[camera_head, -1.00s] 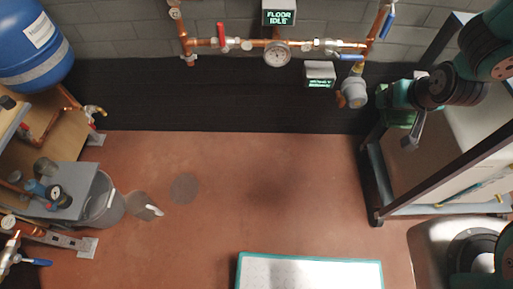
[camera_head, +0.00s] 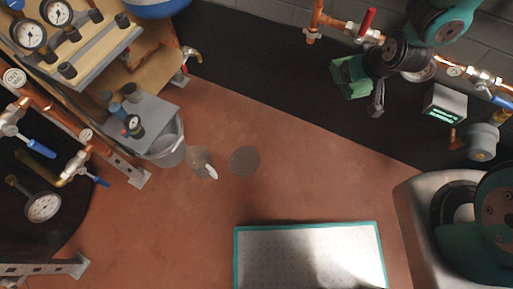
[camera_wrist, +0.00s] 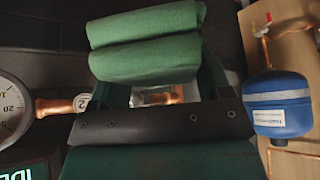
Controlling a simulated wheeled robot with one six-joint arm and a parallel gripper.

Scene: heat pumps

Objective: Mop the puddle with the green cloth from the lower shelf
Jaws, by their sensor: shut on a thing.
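The green cloth (camera_head: 347,79) is folded in thick layers and held off the floor, in front of the dark lower wall. My gripper (camera_head: 358,72) is shut on it; in the wrist view the folded cloth (camera_wrist: 145,44) shows between and beyond the fingers. On the floor beside the bucket is a greyish wet-looking patch, seemingly the puddle (camera_head: 198,160), with a small white thing or glint (camera_head: 211,173) at its edge. A darker round patch (camera_head: 244,160) lies just right of it; I cannot tell whether it is water or a drain. The cloth is well apart from both patches.
Pipes and gauges (camera_head: 40,207) crowd the left side. A teal-edged white mat (camera_head: 310,226) lies in front. Copper piping (camera_head: 345,28) runs along the wall. The middle red floor (camera_head: 300,180) is clear.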

